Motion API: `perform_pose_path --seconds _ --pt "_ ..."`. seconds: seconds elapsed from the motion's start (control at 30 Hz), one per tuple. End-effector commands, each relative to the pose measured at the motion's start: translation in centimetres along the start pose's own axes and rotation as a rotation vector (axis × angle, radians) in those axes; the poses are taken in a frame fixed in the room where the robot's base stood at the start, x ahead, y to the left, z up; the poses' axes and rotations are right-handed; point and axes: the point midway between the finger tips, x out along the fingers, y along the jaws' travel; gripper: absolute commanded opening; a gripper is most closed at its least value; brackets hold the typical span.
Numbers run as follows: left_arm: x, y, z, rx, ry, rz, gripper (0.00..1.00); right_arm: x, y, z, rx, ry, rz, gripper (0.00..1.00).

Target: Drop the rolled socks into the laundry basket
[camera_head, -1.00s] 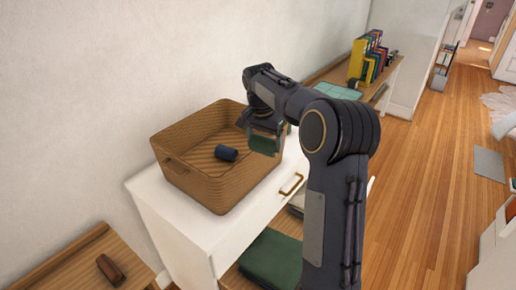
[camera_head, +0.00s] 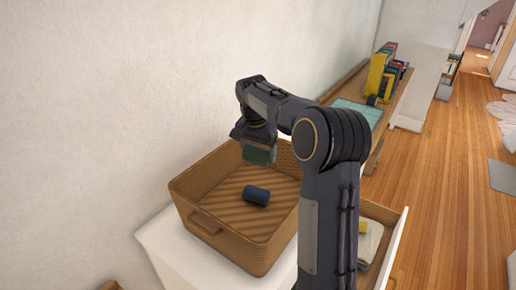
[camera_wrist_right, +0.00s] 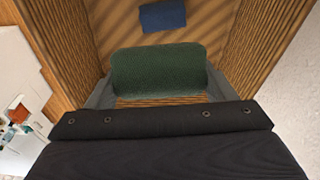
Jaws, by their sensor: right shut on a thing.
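The brown woven laundry basket (camera_head: 207,225) stands on a white cabinet against the wall. A dark blue rolled sock (camera_head: 256,195) lies on the basket floor; it also shows in the right wrist view (camera_wrist_right: 163,15). My right gripper (camera_head: 259,156) is shut on a dark green rolled sock (camera_wrist_right: 158,70). It holds this roll over the far part of the basket, above the basket floor and apart from the blue roll. In the right wrist view the basket walls (camera_wrist_right: 62,38) rise on both sides of the green roll. My left gripper is not in view.
The white cabinet top (camera_head: 163,238) shows in front of the basket. An open drawer or shelf with folded cloth (camera_head: 369,245) is at its right. Behind stands a wooden shelf with several books (camera_head: 382,75) and a teal item (camera_head: 358,110).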

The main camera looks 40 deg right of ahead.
Motion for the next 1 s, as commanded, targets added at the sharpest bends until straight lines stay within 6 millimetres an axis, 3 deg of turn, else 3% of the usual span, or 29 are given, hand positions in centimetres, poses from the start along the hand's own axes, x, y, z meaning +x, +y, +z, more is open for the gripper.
perform_pose_path --seconds 0.4,0.77,0.8,1.0 --pt "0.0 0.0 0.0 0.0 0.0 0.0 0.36 4.4 0.0 0.7 -0.001 -0.001 0.001 0.55" --pt "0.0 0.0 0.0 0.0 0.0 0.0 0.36 4.9 0.0 0.8 0.0 0.0 -0.001 0.55" --pt "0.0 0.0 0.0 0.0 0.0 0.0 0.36 4.9 0.0 0.8 0.0 0.0 -0.001 0.78" --pt "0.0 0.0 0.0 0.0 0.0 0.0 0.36 4.9 0.0 0.8 0.0 0.0 0.0 1.0"
